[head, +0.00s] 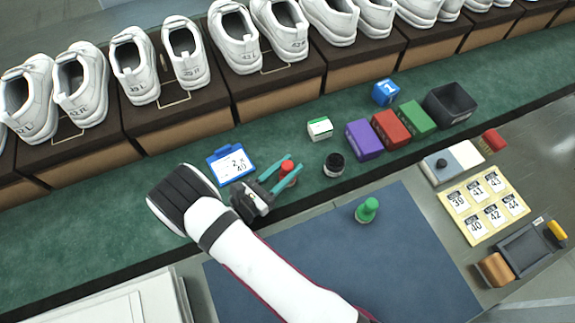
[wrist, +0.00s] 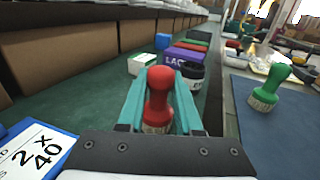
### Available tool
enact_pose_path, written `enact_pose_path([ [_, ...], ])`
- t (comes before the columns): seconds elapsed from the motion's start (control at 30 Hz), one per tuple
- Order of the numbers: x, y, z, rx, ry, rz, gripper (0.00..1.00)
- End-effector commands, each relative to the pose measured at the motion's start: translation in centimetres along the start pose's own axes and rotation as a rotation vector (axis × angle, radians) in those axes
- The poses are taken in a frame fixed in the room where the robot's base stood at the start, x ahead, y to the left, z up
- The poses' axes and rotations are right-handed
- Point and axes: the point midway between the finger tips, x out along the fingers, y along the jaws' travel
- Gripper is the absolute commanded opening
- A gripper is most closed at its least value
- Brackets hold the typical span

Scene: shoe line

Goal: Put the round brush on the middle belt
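A red knob-handled piece with a pale, marked base (wrist: 158,95), which may be the round brush, stands upright between the fingers of my gripper (wrist: 163,85). In the head view its red top (head: 287,167) shows between the fingertips of my gripper (head: 282,171), low over the green belt (head: 100,213). I cannot tell whether the fingers press on it or only flank it. The front of the gripper hides part of its base in the wrist view. A similar green knob-handled piece (head: 367,210) stands on the blue mat (head: 330,255); it also shows in the wrist view (wrist: 270,88).
A blue-framed card (head: 231,165) lies left of my gripper. A black round pot (head: 334,165), a white-green box (head: 320,128), purple (head: 364,139), red (head: 391,128) and green (head: 417,118) boxes and a black bin (head: 449,104) stand to the right. Shoes on brown boxes line the back.

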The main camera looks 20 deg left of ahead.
Motion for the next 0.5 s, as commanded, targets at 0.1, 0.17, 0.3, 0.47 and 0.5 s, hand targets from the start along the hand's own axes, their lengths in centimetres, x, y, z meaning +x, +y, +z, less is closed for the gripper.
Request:
enact_pose_path([
  [0.1, 0.01, -0.01, 0.01, 0.000, 0.000, 0.000, 0.54],
  [0.17, 0.01, -0.01, 0.02, 0.000, 0.000, 0.000, 0.64],
  [0.3, 0.01, -0.01, 0.02, 0.000, 0.000, 0.000, 0.64],
  [0.47, 0.01, 0.00, 0.36, 0.001, 0.000, 0.000, 0.64],
  [0.5, -0.59, 0.04, 0.29, 0.001, 0.000, 0.002, 0.64],
])
